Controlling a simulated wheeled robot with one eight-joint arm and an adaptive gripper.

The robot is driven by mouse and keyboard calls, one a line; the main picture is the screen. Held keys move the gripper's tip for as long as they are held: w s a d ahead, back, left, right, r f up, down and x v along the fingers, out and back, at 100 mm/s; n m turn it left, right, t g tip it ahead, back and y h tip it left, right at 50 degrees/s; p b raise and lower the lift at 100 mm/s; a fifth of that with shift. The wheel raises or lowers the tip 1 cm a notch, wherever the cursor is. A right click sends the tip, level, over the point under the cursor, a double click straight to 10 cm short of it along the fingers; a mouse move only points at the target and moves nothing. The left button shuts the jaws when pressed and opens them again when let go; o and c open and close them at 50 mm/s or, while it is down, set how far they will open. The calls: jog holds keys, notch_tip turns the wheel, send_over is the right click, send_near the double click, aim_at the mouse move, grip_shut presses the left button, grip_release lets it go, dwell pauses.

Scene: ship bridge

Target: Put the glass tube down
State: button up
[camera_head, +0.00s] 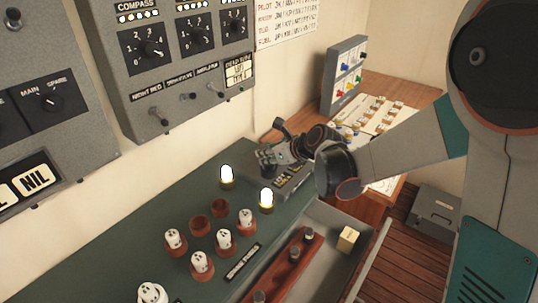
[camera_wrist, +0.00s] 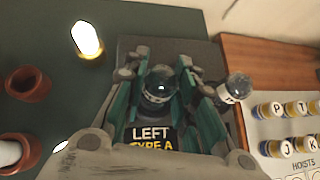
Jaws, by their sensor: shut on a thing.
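My gripper (camera_head: 276,158) is low over the far end of the green counter. In the wrist view its fingers (camera_wrist: 160,72) are closed on the sides of a dark glass tube (camera_wrist: 160,86), seen end-on with a rounded, shiny top. A plate reading "LEFT TYPE A" (camera_wrist: 152,138) lies just below the tube in that view. The tube is hidden by my gripper in the head view, and I cannot tell whether its base touches the surface. Two lit tubes (camera_head: 227,175) (camera_head: 267,199) stand upright on the counter nearer the camera.
An open drawer (camera_head: 335,218) is in front. A round glassy piece (camera_wrist: 237,88) is close to my right finger. A wooden desk (camera_head: 405,92) with labelled pieces lies beyond.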

jog(key=shift+f, duration=0.3)
jog(key=o, duration=1)
jog(key=shift+r, duration=0.3)
jog(key=p+v, duration=0.4)
jog(key=v, duration=0.8)
jog(key=shift+r, duration=0.15)
